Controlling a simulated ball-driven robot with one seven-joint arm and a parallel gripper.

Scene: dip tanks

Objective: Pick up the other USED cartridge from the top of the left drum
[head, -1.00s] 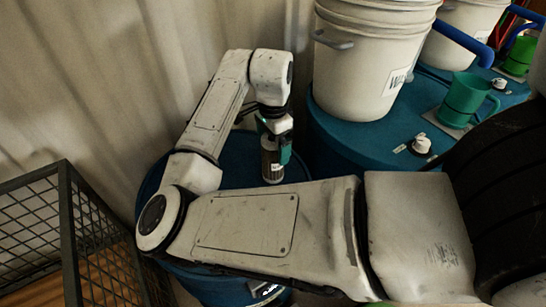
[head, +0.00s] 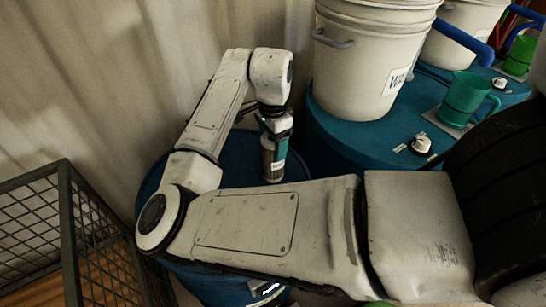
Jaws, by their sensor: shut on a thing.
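The cartridge (head: 272,164) is a small dark cylinder with a green band and a pale label, too small to read. It is upright over the top of the left drum (head: 237,150), a blue drum by the wall. My gripper (head: 273,138) points down from above and is shut on the cartridge's upper part. My own forearm hides the near part of the drum top, and I cannot tell whether the cartridge's base touches the drum.
A second blue drum (head: 330,135) carries stacked white buckets (head: 355,75). A green mug (head: 465,98) and a small white-capped fitting (head: 421,145) are to the right. A dark wire cage (head: 66,215) stands at the left, and a corrugated wall (head: 110,80) is behind.

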